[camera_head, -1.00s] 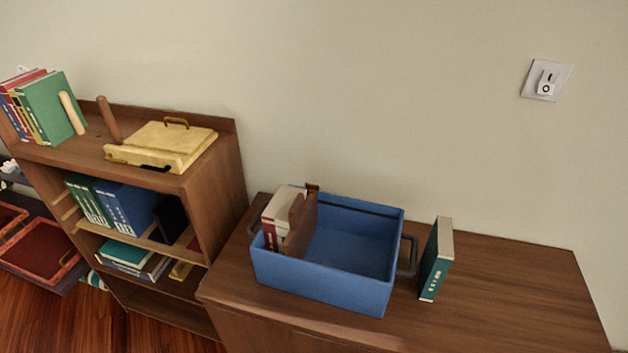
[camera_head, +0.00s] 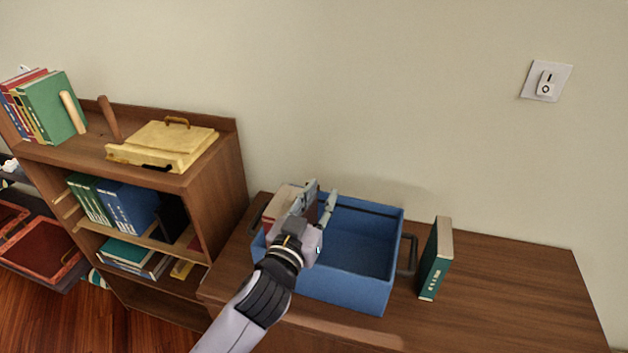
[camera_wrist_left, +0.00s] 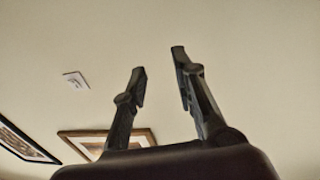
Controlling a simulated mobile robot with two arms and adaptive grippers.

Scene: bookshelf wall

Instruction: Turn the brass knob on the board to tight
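The blue box (camera_head: 345,291) stands on the wooden cabinet top in the head view. A brown board with a small brass knob at its top stood in the box's left part in the earlier head frame; my left gripper now covers most of the board, and I cannot make out the knob. My left gripper (camera_head: 321,190) is over the left part of the box, fingers pointing up and away, apart from each other. In the left wrist view the two fingers (camera_wrist_left: 158,64) are spread with nothing visible between them but wall. My right gripper is not in view.
A teal book (camera_head: 436,260) stands upright right of the box. The cabinet top (camera_head: 520,290) is clear further right. A bookshelf (camera_head: 212,200) with a yellow case (camera_head: 165,143) on top stands at left. A switch (camera_head: 546,81) is on the wall.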

